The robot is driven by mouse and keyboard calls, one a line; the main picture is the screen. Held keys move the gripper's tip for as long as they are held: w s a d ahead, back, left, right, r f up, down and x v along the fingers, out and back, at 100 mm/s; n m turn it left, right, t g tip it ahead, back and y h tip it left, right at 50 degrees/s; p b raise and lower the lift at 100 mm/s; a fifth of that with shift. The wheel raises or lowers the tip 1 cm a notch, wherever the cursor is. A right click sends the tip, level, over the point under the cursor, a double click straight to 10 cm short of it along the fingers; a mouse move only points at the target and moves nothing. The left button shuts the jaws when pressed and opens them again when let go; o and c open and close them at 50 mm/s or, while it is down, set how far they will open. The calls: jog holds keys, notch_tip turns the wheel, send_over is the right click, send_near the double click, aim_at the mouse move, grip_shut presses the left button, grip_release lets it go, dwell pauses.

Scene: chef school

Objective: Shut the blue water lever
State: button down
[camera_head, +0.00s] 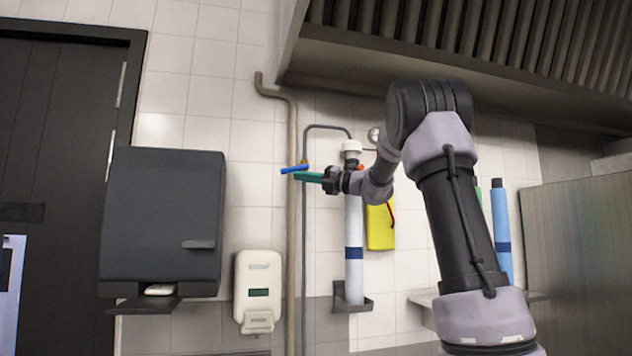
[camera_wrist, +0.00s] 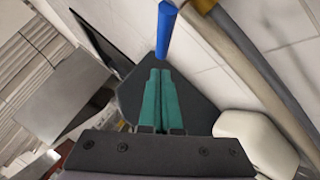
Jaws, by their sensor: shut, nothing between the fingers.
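In the wrist view the blue lever (camera_wrist: 167,31) shows just beyond my fingertips. My gripper (camera_head: 298,176) has green fingers, shut together with nothing between them. In the head view its tips are just below the lever, close to it; I cannot tell if they touch. In the wrist view the fingers (camera_wrist: 158,75) point toward the lever's lower end, with a dark plate behind them.
A thick beige pipe (camera_head: 292,230) runs down the wall beside the lever. A dark towel dispenser (camera_head: 160,220) and a white soap dispenser (camera_head: 258,285) hang to the left. A white filter cylinder (camera_head: 354,225) and a yellow item (camera_head: 380,230) are to the right. A hood (camera_head: 470,60) hangs above.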

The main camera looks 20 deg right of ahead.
aim_at(294, 170)
jog(key=shift+w+a+r, duration=0.1)
jog(key=shift+w+r, duration=0.25)
jog(key=shift+w, duration=0.2)
jog(key=shift+w+a+r, duration=0.1)
jog(key=shift+w+r, duration=0.2)
jog(key=shift+w, duration=0.25)
jog(key=shift+s+a+r+m+t+y, duration=0.1)
jog(key=shift+a+r+m+t+y, duration=0.2)
jog(key=shift+r+m+t, duration=0.15)
dwell(0.8)
